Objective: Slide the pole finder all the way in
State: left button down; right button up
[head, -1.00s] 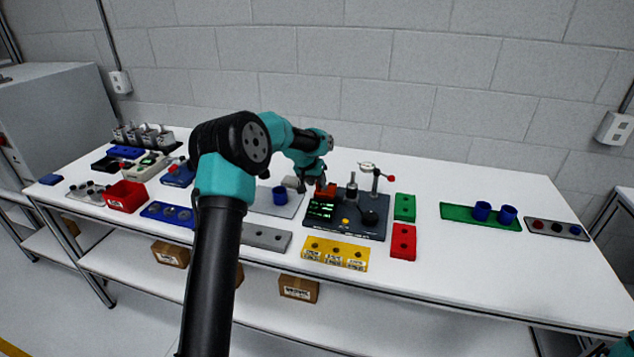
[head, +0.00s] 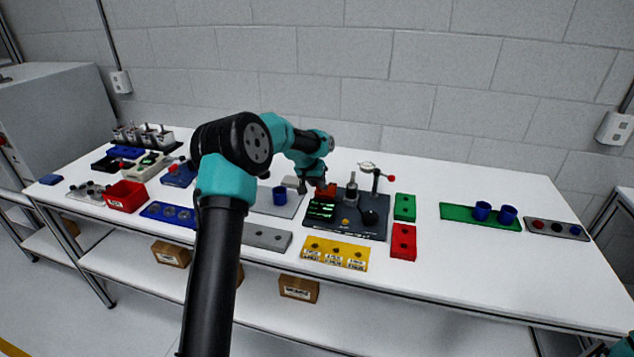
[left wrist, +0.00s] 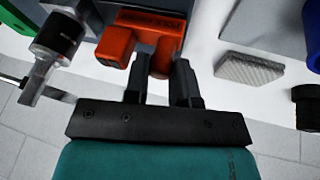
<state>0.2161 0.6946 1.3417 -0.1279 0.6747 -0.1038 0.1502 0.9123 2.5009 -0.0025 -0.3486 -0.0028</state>
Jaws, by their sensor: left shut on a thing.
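The pole finder (head: 326,190) is a small red-orange block at the back left of the dark test fixture (head: 347,216). In the left wrist view the pole finder (left wrist: 128,38) shows lettering on its top and a rounded knob at its near side. My left gripper (head: 320,187) reaches it from behind and above. In the left wrist view my left gripper (left wrist: 158,70) has its two black fingers around the knob, shut on it. How deep the block sits in the fixture is hard to tell. My right gripper is out of view.
A dial gauge on a stand (head: 376,176) and an upright grey cylinder (head: 351,192) rise from the fixture. A yellow tray (head: 335,253), red block (head: 403,242) and green block (head: 404,207) lie close by. A grey plate with a blue cup (head: 279,195) is on the left.

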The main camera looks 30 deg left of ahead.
aim_at(327, 193)
pick_arm(q)
jog(key=shift+w+d, duration=0.25)
jog(key=shift+d, duration=0.6)
jog(key=shift+w+d, duration=0.2)
jog(key=shift+d, duration=0.6)
jog(key=c, duration=1.2)
grip_release()
jog(key=shift+d, duration=0.15)
jog(key=shift+r, duration=0.1)
jog(key=v, duration=1.7)
jog(key=shift+s+r, duration=0.15)
